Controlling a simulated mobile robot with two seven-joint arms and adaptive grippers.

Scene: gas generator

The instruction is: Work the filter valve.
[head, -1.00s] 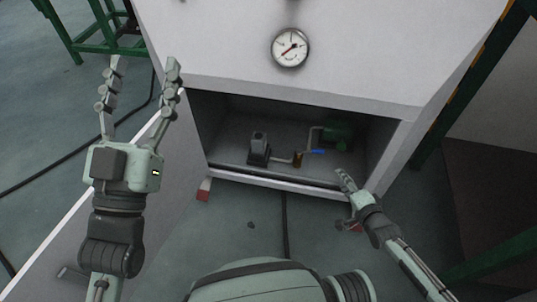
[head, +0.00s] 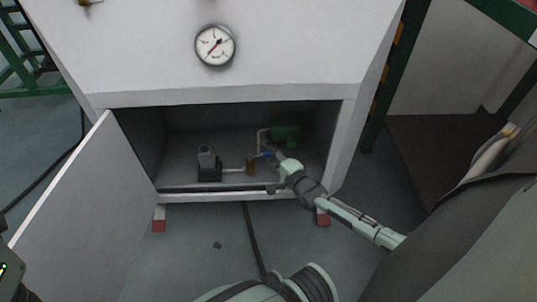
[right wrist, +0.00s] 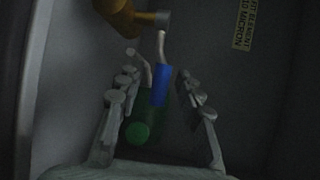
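The filter valve has a blue handle (head: 267,154) beside a brass fitting (head: 251,166) on the pipe inside the open cabinet. In the right wrist view the blue handle (right wrist: 161,87) stands between my fingers, with the brass fitting (right wrist: 128,16) at the top. My right gripper (head: 276,158) reaches into the cabinet from the right, at the handle. It is open, its fingers (right wrist: 160,85) spread on either side of the handle. I cannot tell whether either finger touches it. Only the edge of my left gripper's body shows at the lower left; its fingers are out of frame.
The white cabinet (head: 130,60) carries a round gauge (head: 215,45). Its door (head: 85,205) hangs open at left. A dark filter unit (head: 208,165) stands left of the valve; a green part (head: 286,134) is behind it. The opening's right wall is close to my right arm.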

